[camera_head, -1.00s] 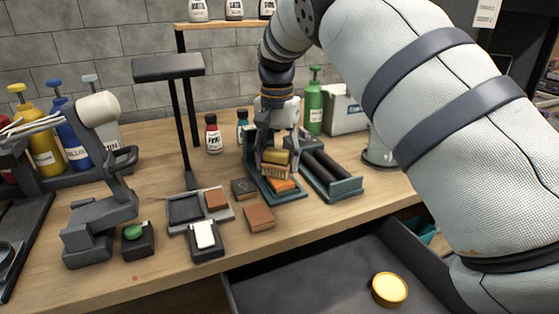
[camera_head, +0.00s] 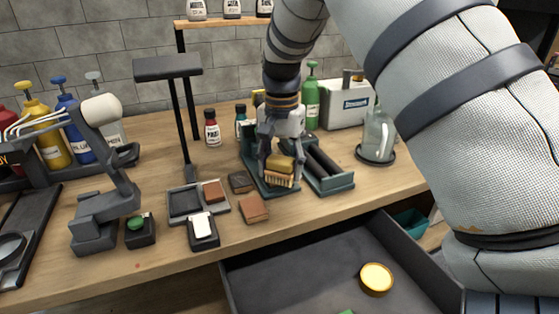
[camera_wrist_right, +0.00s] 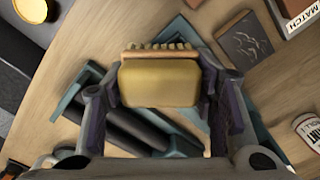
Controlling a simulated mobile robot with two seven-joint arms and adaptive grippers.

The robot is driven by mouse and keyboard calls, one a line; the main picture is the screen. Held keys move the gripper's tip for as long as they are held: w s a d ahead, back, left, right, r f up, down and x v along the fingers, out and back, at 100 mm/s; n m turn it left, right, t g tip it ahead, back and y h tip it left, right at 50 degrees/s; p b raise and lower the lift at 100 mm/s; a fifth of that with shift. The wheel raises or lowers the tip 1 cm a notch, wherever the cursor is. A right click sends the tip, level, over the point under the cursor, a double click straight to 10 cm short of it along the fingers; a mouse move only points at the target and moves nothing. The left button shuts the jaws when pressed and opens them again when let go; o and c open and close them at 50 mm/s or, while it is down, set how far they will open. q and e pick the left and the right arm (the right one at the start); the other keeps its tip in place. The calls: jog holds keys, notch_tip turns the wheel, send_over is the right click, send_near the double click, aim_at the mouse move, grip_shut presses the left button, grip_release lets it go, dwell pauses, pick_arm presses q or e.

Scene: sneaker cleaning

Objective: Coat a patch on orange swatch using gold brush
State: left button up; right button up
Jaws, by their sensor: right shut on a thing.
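My right gripper (camera_head: 279,158) is shut on the gold brush (camera_head: 281,164), whose pale bristles point down. In the right wrist view the gold brush (camera_wrist_right: 160,83) sits between the two fingers of the right gripper (camera_wrist_right: 160,90). The brush is low over the green tray (camera_head: 262,184) on the bench. My left gripper is not in view.
A green rack with dark rollers (camera_head: 325,166) stands right beside the tray. Brown swatches (camera_head: 253,208) and a dark one (camera_head: 240,182) lie to its left. An open drawer (camera_head: 320,265) holds a gold tin (camera_head: 376,279). A glass jar (camera_head: 378,134) stands at the right.

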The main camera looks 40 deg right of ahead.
aim_at(281, 157)
jog(key=shift+r, duration=3)
jog(key=shift+r, duration=1.5)
